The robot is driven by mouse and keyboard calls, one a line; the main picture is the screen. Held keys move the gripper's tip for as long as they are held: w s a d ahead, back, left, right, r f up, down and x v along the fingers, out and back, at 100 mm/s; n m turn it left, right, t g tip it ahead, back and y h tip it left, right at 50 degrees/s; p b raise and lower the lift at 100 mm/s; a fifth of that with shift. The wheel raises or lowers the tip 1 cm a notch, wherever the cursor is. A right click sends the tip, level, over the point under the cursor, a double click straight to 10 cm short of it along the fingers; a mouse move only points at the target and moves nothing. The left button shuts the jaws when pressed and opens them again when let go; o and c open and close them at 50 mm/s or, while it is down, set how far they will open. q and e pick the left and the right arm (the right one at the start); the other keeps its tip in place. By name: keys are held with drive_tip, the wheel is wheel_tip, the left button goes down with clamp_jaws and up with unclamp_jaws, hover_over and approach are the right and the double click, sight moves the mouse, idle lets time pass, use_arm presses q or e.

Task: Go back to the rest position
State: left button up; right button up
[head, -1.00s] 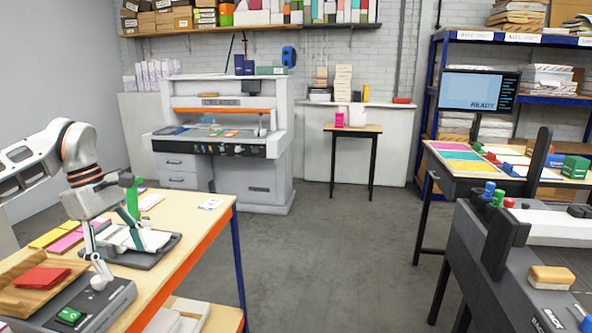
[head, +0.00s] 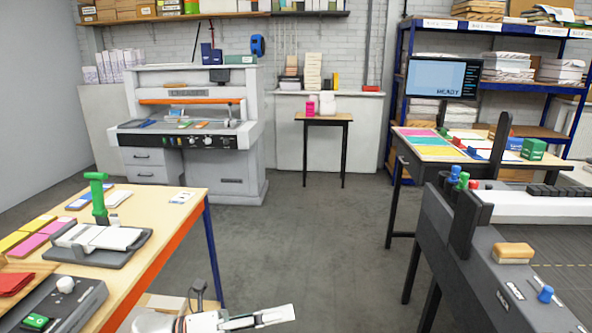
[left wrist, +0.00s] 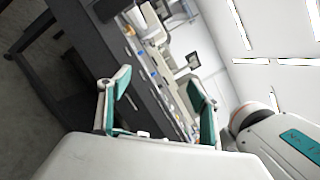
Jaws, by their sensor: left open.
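My left gripper (head: 254,317) is low at the bottom edge of the head view, right of the wooden worktable (head: 165,222) and over the floor side. Only part of it shows there. In the left wrist view my left gripper (left wrist: 161,88) has its two teal-padded fingers spread, with nothing between them. My right gripper is in neither view.
A tool with a green handle (head: 98,200) stands on the worktable. A dark machine (head: 480,250) with a sanding-type block (head: 513,252) is at the right. Grey floor (head: 300,240) between is clear. A white cutting machine (head: 190,130) stands behind.

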use_arm(q)
drive_tip(key=a+f+n+t+y, duration=0.55)
drive_tip(key=f+n, duration=0.25)
drive_tip(key=n, duration=0.6)
drive_tip(key=a+f+n+t+y, duration=0.55)
drive_tip(key=f+n+t, duration=0.2)
drive_tip(key=n, duration=0.55)
drive_tip(key=s+a+f+n+g+y, duration=0.3)
drive_tip(key=s+a+f+n, duration=0.1)
drive_tip(key=s+f, duration=0.4)
drive_tip(key=s+a+f+n+g+y, duration=0.3)
drive_tip(key=s+f+n, duration=0.4)
drive_tip(key=f, duration=0.3)
drive_tip(key=shift+s+a+f, duration=0.3)
drive_tip(key=shift+s+a, duration=0.35)
drive_tip(key=shift+s, duration=0.2)
